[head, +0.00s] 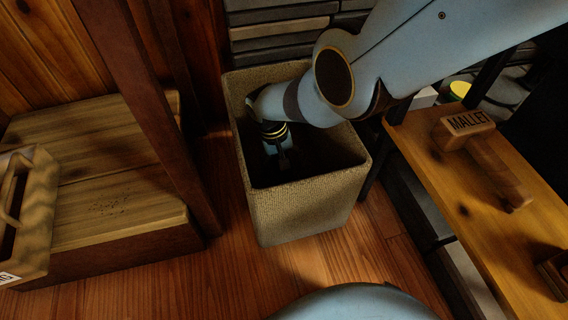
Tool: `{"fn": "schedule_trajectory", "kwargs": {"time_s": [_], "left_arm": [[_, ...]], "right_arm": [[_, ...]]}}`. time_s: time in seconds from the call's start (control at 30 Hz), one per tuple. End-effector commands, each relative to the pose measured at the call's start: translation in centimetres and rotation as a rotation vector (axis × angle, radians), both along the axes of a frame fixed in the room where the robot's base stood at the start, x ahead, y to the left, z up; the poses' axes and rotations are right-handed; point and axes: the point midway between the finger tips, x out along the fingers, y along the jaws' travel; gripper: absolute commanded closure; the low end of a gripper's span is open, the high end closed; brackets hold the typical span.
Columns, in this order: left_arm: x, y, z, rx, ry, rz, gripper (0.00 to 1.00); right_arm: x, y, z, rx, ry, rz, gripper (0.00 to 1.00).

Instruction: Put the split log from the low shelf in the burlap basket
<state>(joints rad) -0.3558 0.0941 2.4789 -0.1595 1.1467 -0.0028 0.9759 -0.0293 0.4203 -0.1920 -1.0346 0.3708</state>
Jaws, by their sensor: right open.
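The burlap basket (305,208) stands on the wooden floor in the middle of the head view, a tall open box with a woven tan surface. My right arm comes in from the upper right and reaches down into it. My right gripper (284,160) is inside the basket's mouth, open, and its fingertips are dark and hard to make out. The basket's inside is in deep shadow, and I cannot see a split log in it. No split log shows elsewhere in view. My left gripper is not in view.
A wooden shelf (440,160) at the right holds a mallet (490,160). At the left is a low wooden platform (110,200) with a dark post (150,110) and a wooden crate (38,215). Grey slats (280,30) stand behind the basket. Floor (190,285) is clear in front.

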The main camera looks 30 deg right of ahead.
Motion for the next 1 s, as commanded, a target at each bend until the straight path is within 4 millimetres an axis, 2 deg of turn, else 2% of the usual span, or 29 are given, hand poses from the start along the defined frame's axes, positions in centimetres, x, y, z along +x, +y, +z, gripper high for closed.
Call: {"fn": "schedule_trajectory", "kwargs": {"time_s": [0.17,0.37,0.47,0.8,1.0], "left_arm": [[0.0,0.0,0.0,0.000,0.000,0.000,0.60],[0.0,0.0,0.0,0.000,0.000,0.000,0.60],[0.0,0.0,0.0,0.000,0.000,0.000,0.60],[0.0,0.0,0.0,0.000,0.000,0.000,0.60],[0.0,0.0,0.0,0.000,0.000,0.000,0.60]], "right_arm": [[0.0,0.1,0.2,0.000,0.000,0.000,0.20],[0.4,0.3,1.6,-0.001,-0.003,0.000,0.20],[0.3,0.5,2.8,0.000,-0.002,0.000,0.20],[1.1,1.3,8.9,0.001,-0.002,0.000,0.20],[1.4,1.7,11.3,0.001,0.000,0.000,0.20]]}}
